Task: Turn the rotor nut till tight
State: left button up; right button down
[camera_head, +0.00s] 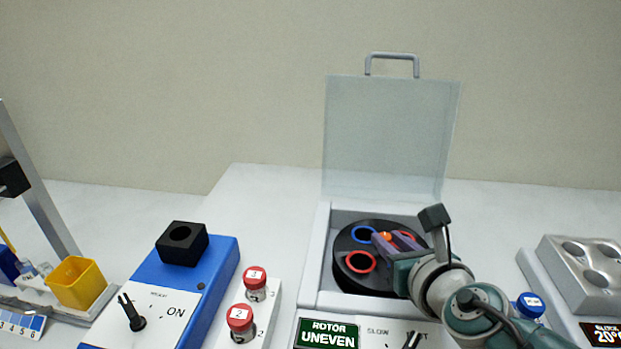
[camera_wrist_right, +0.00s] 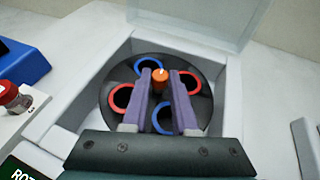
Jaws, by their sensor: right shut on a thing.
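The orange rotor nut (camera_head: 386,237) sits at the centre of the black round rotor (camera_head: 343,272) inside the open centrifuge (camera_head: 316,262). The rotor has red-rimmed and blue-rimmed holes around the nut. My right gripper (camera_head: 384,241) reaches in from the right with its purple fingers shut on the nut. The right wrist view shows the nut (camera_wrist_right: 160,82) between the two fingertips (camera_wrist_right: 161,74), with the rotor (camera_wrist_right: 118,78) around it. I cannot tell how tight the nut is. My left gripper is not in view.
The clear lid (camera_head: 391,135) stands upright behind the rotor. A display (camera_head: 327,334) on the front reads "ROTOR UNEVEN". Red-capped vials (camera_head: 254,277) and a blue mixer (camera_head: 222,265) stand to the left. A grey heating block (camera_head: 583,270) stands to the right.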

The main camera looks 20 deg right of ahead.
jog(key=shift+a+m+h+p, duration=0.15)
jog(key=shift+m+h+p, duration=0.15)
jog(key=shift+m+h, duration=0.45)
jog(key=shift+g, duration=0.3)
jog(key=c, duration=0.7)
grip_release()
